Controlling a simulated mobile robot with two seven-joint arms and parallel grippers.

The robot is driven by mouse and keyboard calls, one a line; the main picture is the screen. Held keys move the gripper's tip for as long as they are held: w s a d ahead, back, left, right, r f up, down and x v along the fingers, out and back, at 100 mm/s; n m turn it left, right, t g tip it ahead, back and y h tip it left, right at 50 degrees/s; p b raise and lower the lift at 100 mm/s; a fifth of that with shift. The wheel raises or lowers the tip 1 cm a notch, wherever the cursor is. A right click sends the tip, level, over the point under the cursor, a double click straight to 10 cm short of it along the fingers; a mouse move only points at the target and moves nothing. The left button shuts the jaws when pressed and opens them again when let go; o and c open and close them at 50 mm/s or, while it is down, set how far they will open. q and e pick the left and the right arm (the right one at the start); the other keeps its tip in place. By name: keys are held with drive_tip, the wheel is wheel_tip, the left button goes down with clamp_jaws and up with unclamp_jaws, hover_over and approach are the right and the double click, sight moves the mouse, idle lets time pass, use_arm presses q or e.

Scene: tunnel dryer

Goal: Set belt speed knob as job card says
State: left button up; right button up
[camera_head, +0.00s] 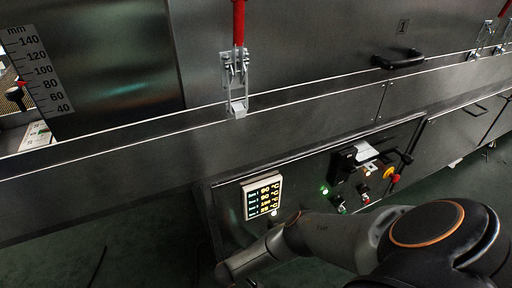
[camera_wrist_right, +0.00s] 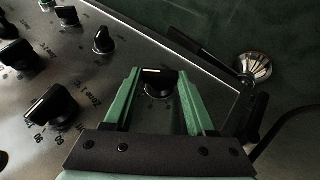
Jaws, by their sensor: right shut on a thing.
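In the right wrist view a black knob (camera_wrist_right: 160,82) with a white pointer line sits on the grey control panel (camera_wrist_right: 125,60), between the green fingers of my right gripper (camera_wrist_right: 160,98). The gripper is shut on this knob. Its scale is mostly hidden and too small to read, so I cannot read its setting. In the head view my right arm reaches down to the left across the lower panel, and its gripper is hidden there. My left gripper is not in view. I cannot read a job card in these frames.
Other black knobs stand close by; one (camera_wrist_right: 54,104) has a "Zone 1 °C" label beside it. A lit zone display (camera_head: 263,197), a green lamp (camera_head: 324,190) and a red-yellow stop button (camera_head: 391,175) are on the machine front. A red-handled latch (camera_head: 237,75) is above.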

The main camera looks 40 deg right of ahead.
drive_tip(key=shift+f+h, duration=0.1)
drive_tip(key=shift+h, duration=0.7)
drive_tip(key=o, duration=1.4)
drive_tip(key=shift+a, duration=0.1)
drive_tip(key=shift+c, duration=0.2)
use_arm(q)
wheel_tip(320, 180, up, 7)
drive_tip(key=p, duration=0.5)
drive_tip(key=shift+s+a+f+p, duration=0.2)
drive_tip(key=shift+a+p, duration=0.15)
drive_tip(key=shift+p, duration=0.05)
use_arm(e)
drive_tip(key=v, duration=1.2)
drive_tip(key=shift+a+r, duration=0.15)
drive_tip(key=shift+r, duration=0.15)
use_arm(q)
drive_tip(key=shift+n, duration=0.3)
use_arm(e)
drive_tip(key=shift+w, duration=0.1)
